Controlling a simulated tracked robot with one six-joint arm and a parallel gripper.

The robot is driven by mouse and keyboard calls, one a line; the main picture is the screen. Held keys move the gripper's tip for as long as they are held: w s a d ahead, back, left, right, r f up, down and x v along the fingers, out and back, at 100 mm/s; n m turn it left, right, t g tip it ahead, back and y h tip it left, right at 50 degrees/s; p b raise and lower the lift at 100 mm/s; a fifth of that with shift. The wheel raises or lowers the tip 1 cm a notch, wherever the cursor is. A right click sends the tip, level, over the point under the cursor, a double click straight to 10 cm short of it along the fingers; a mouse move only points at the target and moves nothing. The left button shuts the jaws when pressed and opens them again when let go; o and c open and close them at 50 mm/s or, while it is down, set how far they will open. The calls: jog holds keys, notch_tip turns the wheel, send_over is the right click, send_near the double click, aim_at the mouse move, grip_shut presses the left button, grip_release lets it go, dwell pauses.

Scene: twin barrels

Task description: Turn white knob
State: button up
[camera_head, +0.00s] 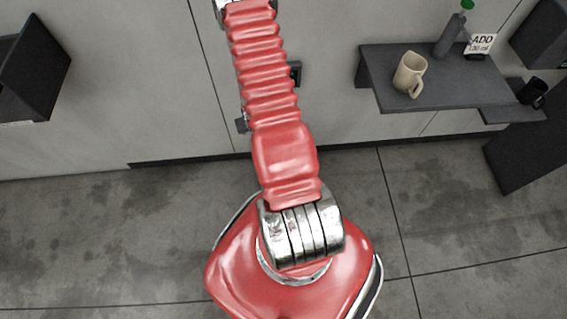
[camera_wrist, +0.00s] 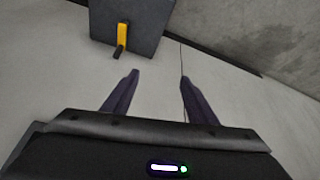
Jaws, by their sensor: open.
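I cannot make out a white knob in either view. In the wrist view, my gripper (camera_wrist: 160,80) is open, with its two dark fingers spread apart and nothing between them. The fingers point toward a pale wall. Beyond the fingertips is a dark grey panel or box (camera_wrist: 150,25) with a yellow lever (camera_wrist: 123,36) that has a dark end. The lever lies ahead of the left fingertip, apart from it. In the head view my red arm reaches up the middle, and my gripper is not visible there.
A dark shelf (camera_head: 440,92) on the right holds a beige mug (camera_head: 409,74), a grey bottle (camera_head: 449,37) and a small sign (camera_head: 480,44). A dark mug (camera_head: 533,93) stands lower right. A dark box (camera_head: 35,62) is at left. Bare floor (camera_head: 100,235) lies in front.

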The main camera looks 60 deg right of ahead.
jog(key=s+a+f+m, duration=0.1)
jog(key=s+a+f, duration=0.1)
jog(key=s+f, duration=0.7)
jog(key=s+a+f+m, duration=0.1)
jog(key=s+a+f, duration=0.1)
jog(key=s+f, duration=0.7)
notch_tip(320, 180, down, 4)
jog(key=shift+m+g+h, duration=0.3)
jog(key=shift+g, duration=0.1)
jog(key=shift+a, duration=0.1)
jog(key=shift+x, duration=6.9)
jog(key=shift+c, duration=0.4)
